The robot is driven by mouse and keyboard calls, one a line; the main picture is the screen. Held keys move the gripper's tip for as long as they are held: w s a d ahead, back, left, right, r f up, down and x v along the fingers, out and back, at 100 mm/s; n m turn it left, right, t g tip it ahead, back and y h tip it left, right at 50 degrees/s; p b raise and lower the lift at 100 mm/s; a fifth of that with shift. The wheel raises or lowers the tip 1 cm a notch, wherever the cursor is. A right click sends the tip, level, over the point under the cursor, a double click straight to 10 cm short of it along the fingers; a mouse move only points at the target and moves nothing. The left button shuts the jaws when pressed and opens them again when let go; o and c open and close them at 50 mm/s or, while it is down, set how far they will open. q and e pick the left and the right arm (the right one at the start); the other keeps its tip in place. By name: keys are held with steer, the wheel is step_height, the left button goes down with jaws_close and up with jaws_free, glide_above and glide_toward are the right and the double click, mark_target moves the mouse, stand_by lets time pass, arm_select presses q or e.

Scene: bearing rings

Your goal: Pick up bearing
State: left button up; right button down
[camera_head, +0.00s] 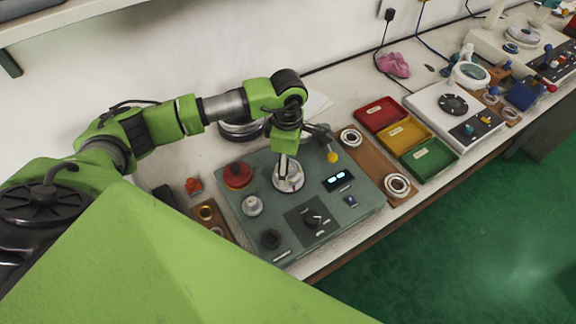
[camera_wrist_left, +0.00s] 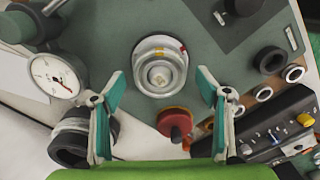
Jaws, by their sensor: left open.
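A silver ring-like part, apparently a bearing (camera_wrist_left: 160,66), sits around the central spindle of a grey-green test machine (camera_wrist_left: 215,32). It also shows on the machine in the head view (camera_head: 288,180), partly hidden by my gripper. My left gripper (camera_head: 285,158) hangs over it, pointing down. In the left wrist view my left gripper (camera_wrist_left: 161,80) has its two green fingers wide apart, with the silver part beyond and between them. Nothing is held. More bearing rings lie on a brown board right of the machine, one at the back (camera_head: 350,137) and one in front (camera_head: 398,184).
A dial gauge (camera_wrist_left: 54,76) and a red knob (camera_wrist_left: 175,123) stand close to the fingers. Red (camera_head: 381,114), yellow (camera_head: 404,135) and green (camera_head: 430,158) trays lie to the right. Another board with rings (camera_head: 206,212) lies left of the machine.

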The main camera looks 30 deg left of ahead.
arm_select(q)
steer(key=shift+f, duration=0.15)
steer(key=shift+c, duration=0.7)
steer(key=c, duration=1.2)
steer(key=shift+c, duration=0.7)
arm_select(e)
steer(key=shift+s+d, duration=0.1)
steer(key=shift+d, duration=0.4)
arm_select(q)
steer(key=shift+w, duration=0.1)
